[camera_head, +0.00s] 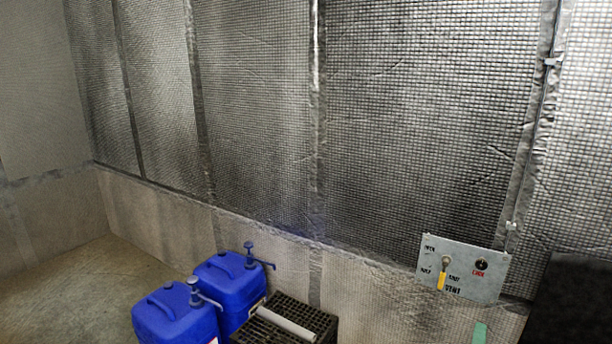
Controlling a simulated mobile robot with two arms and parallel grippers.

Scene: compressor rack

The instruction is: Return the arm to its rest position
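Neither of my grippers shows in the head view, and no arm can be made out for certain. A grey panel (490,282) is mounted low on the wall at the right. It carries a lever with a yellow handle (442,280), which points downward, and a dark round knob (481,264) with a red label under it. Nothing touches the panel.
Two blue jugs with pump tops (232,287) (172,322) stand at the bottom left of centre. Beside them is a black grated crate (318,322) with a grey cylinder (287,324) on top. A dark shape (575,300) fills the lower right corner. Floor at left is clear.

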